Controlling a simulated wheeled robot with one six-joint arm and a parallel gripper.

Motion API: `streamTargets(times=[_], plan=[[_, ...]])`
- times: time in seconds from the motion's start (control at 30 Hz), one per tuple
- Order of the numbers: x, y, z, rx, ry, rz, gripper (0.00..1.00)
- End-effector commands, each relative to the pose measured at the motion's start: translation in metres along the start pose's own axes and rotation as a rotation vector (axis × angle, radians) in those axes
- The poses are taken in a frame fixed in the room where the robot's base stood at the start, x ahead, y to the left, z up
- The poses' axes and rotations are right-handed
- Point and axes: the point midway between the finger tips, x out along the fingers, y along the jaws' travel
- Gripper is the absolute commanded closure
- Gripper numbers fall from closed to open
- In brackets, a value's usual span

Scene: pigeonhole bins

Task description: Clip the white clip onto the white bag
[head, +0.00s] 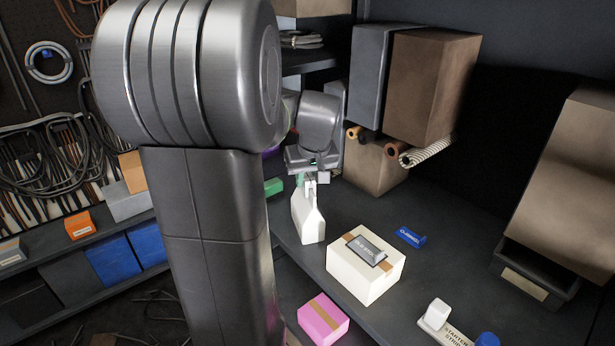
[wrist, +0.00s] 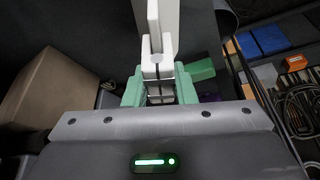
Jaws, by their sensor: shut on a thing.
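The white bag (head: 308,218) stands upright on the dark shelf in the head view, tapering to a narrow top. My gripper (head: 310,184) is directly above it, pointing down. In the wrist view my gripper (wrist: 158,88) has green fingers shut on the white clip (wrist: 157,68). The clip's prongs point away from me, and the bag's thin top edge (wrist: 154,28) appears to lie between them. The clip also shows small at the bag's top in the head view (head: 311,190). White on white hides how firmly it grips the bag.
A cream box (head: 366,280) with a dark label stands right of the bag, with a pink box (head: 323,318) in front. A green block (head: 273,187) is left of the bag. My arm blocks the left middle.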

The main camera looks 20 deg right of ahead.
Motion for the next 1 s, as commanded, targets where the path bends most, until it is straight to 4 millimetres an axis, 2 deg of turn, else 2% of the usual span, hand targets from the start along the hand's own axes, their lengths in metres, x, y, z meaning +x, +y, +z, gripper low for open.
streamTargets(times=[0.2, 0.23, 0.33, 0.37, 0.63, 0.73, 0.87, 1.0], plan=[[0.004, 0.0, 0.002, 0.0, 0.0, 0.0, 0.98], [0.003, 0.0, 0.001, 0.0, 0.0, 0.0, 0.72], [0.003, 0.0, 0.001, 0.0, 0.0, 0.0, 0.53], [0.003, 0.0, 0.001, 0.0, 0.0, 0.0, 0.51], [0.002, 0.0, 0.001, 0.0, 0.0, 0.0, 0.51], [-0.004, 0.0, 0.001, 0.0, 0.002, 0.001, 0.51], [-0.024, 0.001, 0.001, 0.0, 0.005, 0.002, 0.51], [-0.057, 0.0, 0.001, 0.0, 0.006, 0.003, 0.51]])
